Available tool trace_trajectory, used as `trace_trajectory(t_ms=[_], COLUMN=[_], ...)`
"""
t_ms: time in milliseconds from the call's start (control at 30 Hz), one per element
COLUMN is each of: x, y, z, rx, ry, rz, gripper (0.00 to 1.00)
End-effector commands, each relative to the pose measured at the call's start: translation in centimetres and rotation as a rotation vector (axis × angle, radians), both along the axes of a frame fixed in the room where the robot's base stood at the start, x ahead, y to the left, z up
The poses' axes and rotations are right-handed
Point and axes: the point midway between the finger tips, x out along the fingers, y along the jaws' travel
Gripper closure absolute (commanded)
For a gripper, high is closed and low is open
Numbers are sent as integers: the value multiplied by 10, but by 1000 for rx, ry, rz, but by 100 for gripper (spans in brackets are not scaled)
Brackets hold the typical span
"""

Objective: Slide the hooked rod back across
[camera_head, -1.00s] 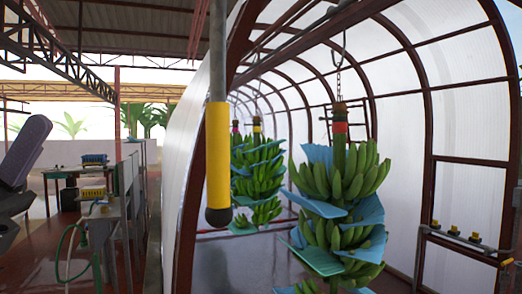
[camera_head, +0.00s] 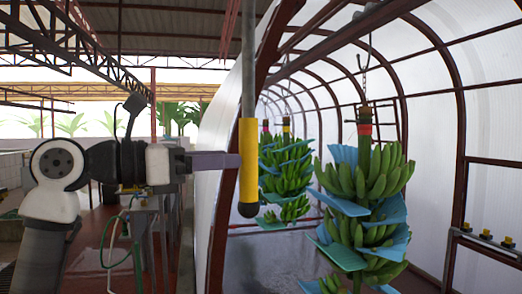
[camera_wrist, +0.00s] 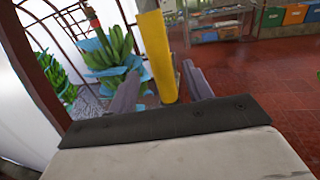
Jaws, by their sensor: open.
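The rod hangs upright in the middle of the head view, a grey shaft with a yellow sleeve (camera_head: 248,150) and a black ball at its lower end. Its upper end and hook are out of the frame. My gripper (camera_head: 236,160) reaches in level from the left, its fingertips at the middle of the sleeve. In the wrist view the sleeve (camera_wrist: 156,55) stands between the two spread fingers of my gripper (camera_wrist: 158,85), with gaps on both sides. The jaws are open and hold nothing. How deep the sleeve sits between the fingers is hard to tell.
Banana bunches with blue sheets (camera_head: 365,190) hang behind and right of the rod, the nearest on a hook and chain. A curved white-panelled tunnel with a dark red frame (camera_head: 225,190) surrounds them. Open red floor (camera_wrist: 235,80) shows on the right of the wrist view.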

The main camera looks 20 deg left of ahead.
Motion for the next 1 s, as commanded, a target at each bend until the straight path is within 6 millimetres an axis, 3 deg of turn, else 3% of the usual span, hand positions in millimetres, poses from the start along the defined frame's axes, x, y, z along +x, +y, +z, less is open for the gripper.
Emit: trace_trajectory(t_ms=[333, 800, 1000], x=[44, 54, 54], y=[-44, -54, -54], z=[2, 0, 0], rx=[-1, -2, -2], ry=[-1, -1, -1], rz=[-3, -1, -1], gripper=[50, 50, 76])
